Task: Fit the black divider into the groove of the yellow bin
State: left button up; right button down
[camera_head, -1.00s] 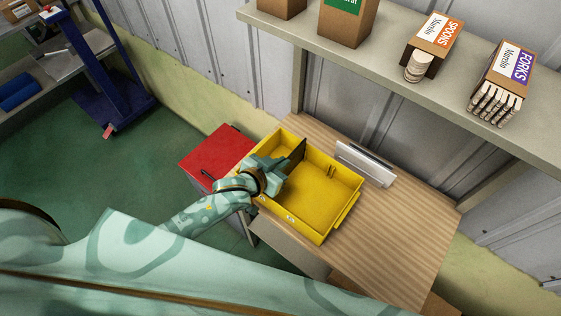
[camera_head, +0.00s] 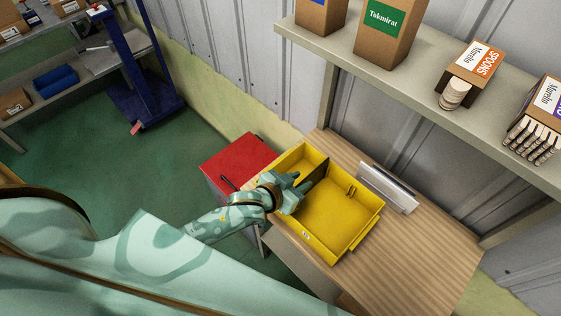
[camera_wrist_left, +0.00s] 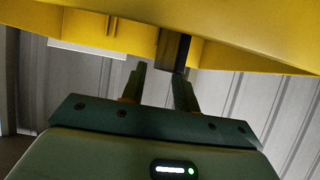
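The yellow bin (camera_head: 348,215) sits on the wooden table in the head view. The black divider (camera_head: 319,172) stands on edge inside it, its far end by the bin's back wall. I cannot tell how deep it sits in a groove. My left gripper (camera_head: 297,187) is over the bin's front left part, at the divider's near end. In the left wrist view its two fingers (camera_wrist_left: 158,88) are spread with a gap between them. My right gripper is not in view.
A red-topped cabinet (camera_head: 238,158) stands left of the wooden table (camera_head: 425,225). A shelf (camera_head: 425,108) with boxes hangs above the table's back. The table's right side is clear.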

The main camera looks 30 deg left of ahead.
pick_arm(q)
jog(key=p+v, duration=0.1)
jog(key=v, duration=1.4)
jog(key=shift+p, duration=0.4)
jog(key=shift+s, duration=0.1)
jog(key=s+a+f+g+y+b, duration=0.1)
jog(key=s+a+f+g+b, duration=0.2)
jog(key=s+f, duration=0.7)
jog(key=s+a+f+g+y+b, duration=0.1)
jog(key=s+a+f+g+y, duration=0.2)
jog(key=f, duration=1.2)
jog(key=s+a+f+g+b, duration=0.25)
jog(key=s+a+f, duration=0.35)
jog(key=f, duration=0.7)
jog(key=s+d+f+g+b, duration=0.2)
jog(key=s+d+f+b, duration=0.3)
jog(key=s+f, duration=0.4)
jog(key=shift+d+f+b, duration=0.25)
jog(key=shift+f+b, duration=0.1)
jog(key=shift+f, duration=0.4)
